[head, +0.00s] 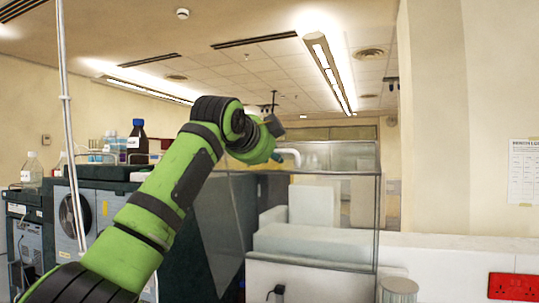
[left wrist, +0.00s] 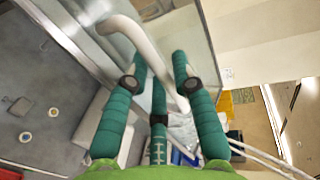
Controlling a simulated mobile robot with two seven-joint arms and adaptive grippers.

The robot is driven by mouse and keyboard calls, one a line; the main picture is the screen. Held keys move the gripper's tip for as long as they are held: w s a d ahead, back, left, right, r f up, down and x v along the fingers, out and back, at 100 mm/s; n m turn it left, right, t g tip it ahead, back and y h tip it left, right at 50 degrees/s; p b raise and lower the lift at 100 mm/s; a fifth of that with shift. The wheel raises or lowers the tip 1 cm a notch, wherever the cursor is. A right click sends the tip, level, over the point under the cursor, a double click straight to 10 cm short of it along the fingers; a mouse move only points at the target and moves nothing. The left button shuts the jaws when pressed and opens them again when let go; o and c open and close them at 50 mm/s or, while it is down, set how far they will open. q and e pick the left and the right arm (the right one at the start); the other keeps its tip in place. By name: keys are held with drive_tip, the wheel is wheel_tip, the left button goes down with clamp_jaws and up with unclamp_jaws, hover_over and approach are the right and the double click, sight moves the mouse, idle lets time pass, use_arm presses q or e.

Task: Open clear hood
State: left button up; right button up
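The clear hood (head: 325,205) is a see-through box with thin frame edges over a white instrument, right of centre in the head view. A white bent handle (head: 290,153) stands at its upper left; in the left wrist view this handle (left wrist: 150,50) is a curved bar. My left gripper (head: 270,148) is at the handle, small and partly hidden by my wrist. In the left wrist view the green fingers of the left gripper (left wrist: 159,65) are spread apart, with the handle running between them. I cannot tell whether they touch it. My right gripper is not in view.
A dark cabinet (head: 205,225) stands left of the hood. Bottles, including a dark bottle (head: 138,138), stand on equipment at the left. A white cylinder (head: 399,288) and a red wall socket (head: 514,287) are at lower right. The space above the hood looks clear.

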use_arm(q)
drive_tip(key=shift+s+a+r, duration=0.1)
drive_tip(key=shift+s, duration=0.1)
drive_tip(key=shift+s+r, duration=0.1)
drive_tip(key=shift+s, duration=0.15)
drive_tip(key=v, duration=1.1)
drive_tip(key=shift+s, duration=0.1)
